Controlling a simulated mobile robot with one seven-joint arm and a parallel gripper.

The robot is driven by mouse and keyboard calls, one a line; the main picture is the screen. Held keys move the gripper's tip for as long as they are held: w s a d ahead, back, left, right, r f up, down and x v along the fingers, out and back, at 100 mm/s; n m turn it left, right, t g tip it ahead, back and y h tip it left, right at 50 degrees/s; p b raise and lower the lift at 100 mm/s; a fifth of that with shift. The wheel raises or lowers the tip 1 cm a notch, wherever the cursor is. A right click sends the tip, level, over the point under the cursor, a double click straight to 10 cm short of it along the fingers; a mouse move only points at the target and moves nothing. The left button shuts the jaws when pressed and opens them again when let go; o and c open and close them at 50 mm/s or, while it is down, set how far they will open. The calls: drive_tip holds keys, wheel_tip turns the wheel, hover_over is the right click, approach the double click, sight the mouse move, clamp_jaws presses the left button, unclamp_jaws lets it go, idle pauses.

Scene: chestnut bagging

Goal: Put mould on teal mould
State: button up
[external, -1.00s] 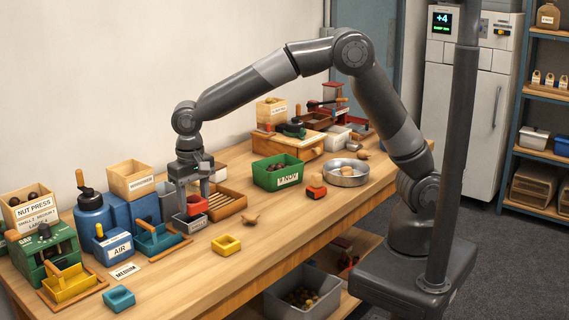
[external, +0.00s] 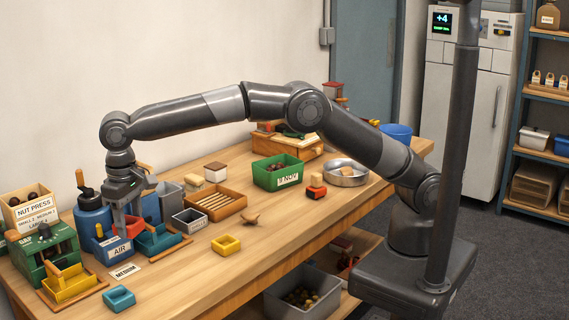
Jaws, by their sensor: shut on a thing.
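My gripper (external: 126,224) points down at the left part of the bench, shut on a red mould (external: 135,229). The mould is partly hidden by the fingers. It shows just above or behind the blue box labelled AIR (external: 118,250); I cannot tell whether they touch. The small, open teal mould (external: 118,298) lies near the bench's front left edge, in front of my gripper and apart from it. A similar yellow mould (external: 226,244) lies on the bench farther right.
A blue tank (external: 93,218) is close behind. A MEDIUM card (external: 125,271) lies flat between the AIR box and the teal mould.

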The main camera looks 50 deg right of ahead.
hover_over(120, 294)
wheel_tip(120, 294, down, 6)
drive_tip(key=shift+f, duration=2)
drive_tip(key=shift+f, duration=0.1)
drive_tip(key=o, duration=1)
wheel_tip(120, 294, up, 8)
drive_tip(key=shift+f, duration=0.15)
